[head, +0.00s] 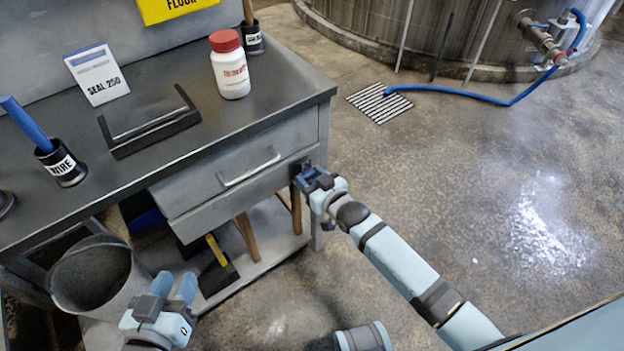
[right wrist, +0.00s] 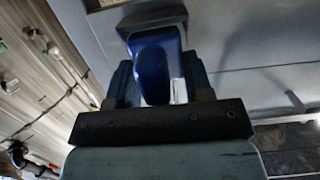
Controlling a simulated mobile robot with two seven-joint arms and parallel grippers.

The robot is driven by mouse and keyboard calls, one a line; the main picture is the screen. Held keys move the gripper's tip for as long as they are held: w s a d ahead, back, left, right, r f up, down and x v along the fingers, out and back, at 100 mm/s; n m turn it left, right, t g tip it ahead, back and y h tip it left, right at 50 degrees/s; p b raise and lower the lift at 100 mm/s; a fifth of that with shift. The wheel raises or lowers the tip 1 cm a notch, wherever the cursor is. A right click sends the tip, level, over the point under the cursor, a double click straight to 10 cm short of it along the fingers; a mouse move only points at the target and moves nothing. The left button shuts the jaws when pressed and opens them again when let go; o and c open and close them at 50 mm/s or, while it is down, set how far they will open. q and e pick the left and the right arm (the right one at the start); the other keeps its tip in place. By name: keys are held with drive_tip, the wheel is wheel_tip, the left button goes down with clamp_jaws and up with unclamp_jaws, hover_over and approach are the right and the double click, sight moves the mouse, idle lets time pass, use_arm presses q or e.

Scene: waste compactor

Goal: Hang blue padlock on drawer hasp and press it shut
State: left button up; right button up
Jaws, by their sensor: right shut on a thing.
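The blue padlock (right wrist: 156,68) is between the fingers of my right gripper (right wrist: 160,85), which is shut on it. In the head view the right gripper (head: 310,180) is at the right end of the drawer front (head: 240,178), by the desk's corner leg. A dark bracket-like part (right wrist: 150,20) lies just beyond the padlock in the right wrist view. It may be the hasp; I cannot tell whether the shackle is through it. My left gripper (head: 172,290) is open and empty, low in front of the desk, beside a grey bucket.
The drawer has a pale bar handle (head: 248,168). The bucket (head: 95,275) is at lower left.

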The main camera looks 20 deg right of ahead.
drive_tip(key=shift+x, duration=0.9)
idle(0.6)
drive_tip(key=o, duration=1)
drive_tip(key=shift+f, duration=0.1)
drive_tip(key=shift+c, duration=0.2)
drive_tip(key=shift+c, duration=0.3)
drive_tip(key=shift+p+v, duration=1.05)
drive_tip(key=shift+v, duration=0.1)
drive_tip(key=shift+p+v, duration=1.6)
drive_tip(key=shift+v, duration=0.8)
